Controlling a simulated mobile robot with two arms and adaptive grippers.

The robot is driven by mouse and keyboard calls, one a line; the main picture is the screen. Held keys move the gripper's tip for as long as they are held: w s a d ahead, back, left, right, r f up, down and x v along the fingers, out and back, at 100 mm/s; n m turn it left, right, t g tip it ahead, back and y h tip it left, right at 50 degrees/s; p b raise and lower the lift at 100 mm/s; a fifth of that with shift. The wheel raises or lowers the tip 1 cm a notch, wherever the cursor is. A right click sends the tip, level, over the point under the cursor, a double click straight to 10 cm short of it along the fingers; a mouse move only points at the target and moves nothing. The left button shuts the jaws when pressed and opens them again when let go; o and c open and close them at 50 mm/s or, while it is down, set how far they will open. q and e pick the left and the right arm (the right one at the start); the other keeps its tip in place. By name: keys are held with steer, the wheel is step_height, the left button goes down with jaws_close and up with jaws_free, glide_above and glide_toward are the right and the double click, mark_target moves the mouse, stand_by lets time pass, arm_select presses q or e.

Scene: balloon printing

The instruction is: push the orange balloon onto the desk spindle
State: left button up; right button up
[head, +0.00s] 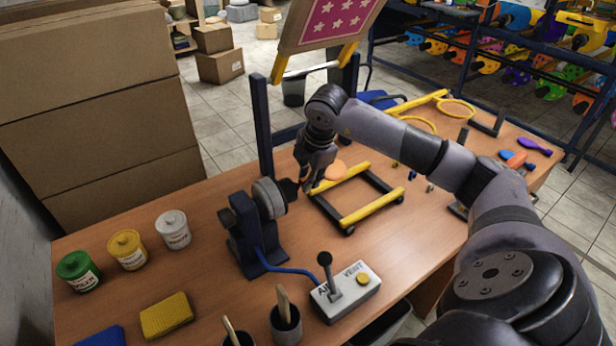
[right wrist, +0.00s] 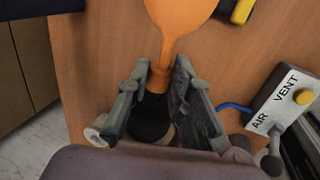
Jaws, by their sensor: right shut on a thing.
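The orange balloon (head: 336,170) is limp and uninflated. In the right wrist view its body (right wrist: 178,14) lies at the top, and its neck runs down between my fingers. My right gripper (head: 313,182) is shut on the balloon's neck, as the right wrist view (right wrist: 160,75) also shows. The desk spindle (head: 289,189) has a black tip and a grey round hub, mounted on a dark stand. In the right wrist view the black tip (right wrist: 150,122) is directly below the neck's mouth. I cannot tell whether the neck is around the tip or only against it. My left gripper is not in view.
A control box with a lever (head: 346,292) stands in front. A yellow-railed frame (head: 372,209) lies right of the spindle. Paint jars (head: 127,250), a yellow sponge (head: 166,315) and brush cups (head: 286,325) stand at the left and front. A pink star screen (head: 328,20) rises behind.

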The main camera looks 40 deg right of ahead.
steer(key=shift+w+a, duration=0.1)
steer(key=shift+a, duration=0.5)
stand_by(0.7)
steer(key=o, duration=0.8)
steer(key=p+v, duration=0.4)
steer(key=v, duration=0.5)
steer(key=shift+p, duration=0.35)
stand_by(0.5)
